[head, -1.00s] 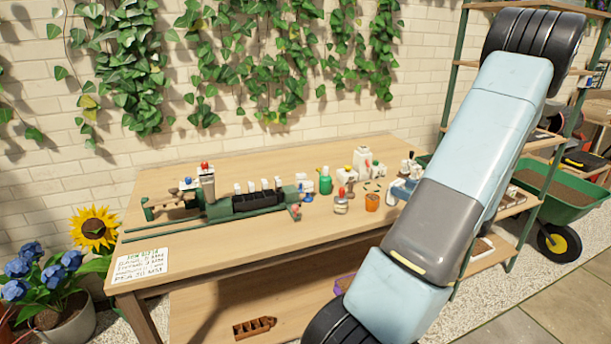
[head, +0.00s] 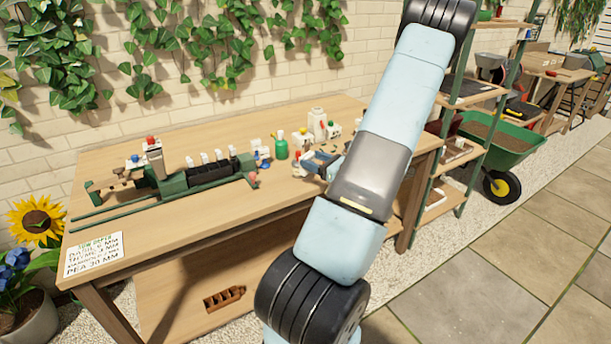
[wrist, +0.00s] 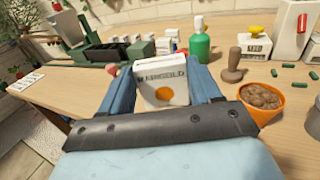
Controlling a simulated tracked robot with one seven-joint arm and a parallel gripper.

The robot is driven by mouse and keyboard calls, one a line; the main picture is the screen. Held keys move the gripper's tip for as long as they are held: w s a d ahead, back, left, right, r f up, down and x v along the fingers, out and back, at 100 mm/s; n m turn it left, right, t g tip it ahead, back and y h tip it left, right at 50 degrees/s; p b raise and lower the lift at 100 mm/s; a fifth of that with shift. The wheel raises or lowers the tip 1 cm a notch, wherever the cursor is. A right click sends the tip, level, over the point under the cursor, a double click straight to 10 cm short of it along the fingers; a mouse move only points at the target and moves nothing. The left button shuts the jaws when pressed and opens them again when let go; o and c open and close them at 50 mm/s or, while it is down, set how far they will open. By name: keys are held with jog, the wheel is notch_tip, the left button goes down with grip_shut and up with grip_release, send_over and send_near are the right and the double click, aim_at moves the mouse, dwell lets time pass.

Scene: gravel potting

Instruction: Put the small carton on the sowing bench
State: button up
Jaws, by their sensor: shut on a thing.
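My gripper (wrist: 166,88) is shut on a small white carton (wrist: 162,80) with dark lettering and an orange dot on its face. The carton stands roughly upright between the blue fingers. In the head view my gripper (head: 322,163) is over the right part of the wooden sowing bench (head: 205,222), and I cannot make out the carton there. I cannot tell whether the carton touches the bench top.
An orange pot of brown pellets (wrist: 262,100) and a brown tamper (wrist: 232,66) stand right of the gripper. A green bottle (wrist: 200,42) is behind. A green seeding machine (head: 205,176) occupies the bench's left.

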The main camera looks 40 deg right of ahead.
jog(key=shift+w+a+f, duration=0.35)
jog(key=shift+w+f, duration=0.1)
jog(key=shift+f, duration=0.25)
jog(key=shift+w+a+f, duration=0.3)
jog(key=shift+w+f, duration=0.15)
jog(key=shift+f, duration=1.65)
jog(key=o, duration=1)
jog(key=shift+f, duration=0.1)
jog(key=shift+o, duration=0.2)
jog(key=shift+s, duration=0.15)
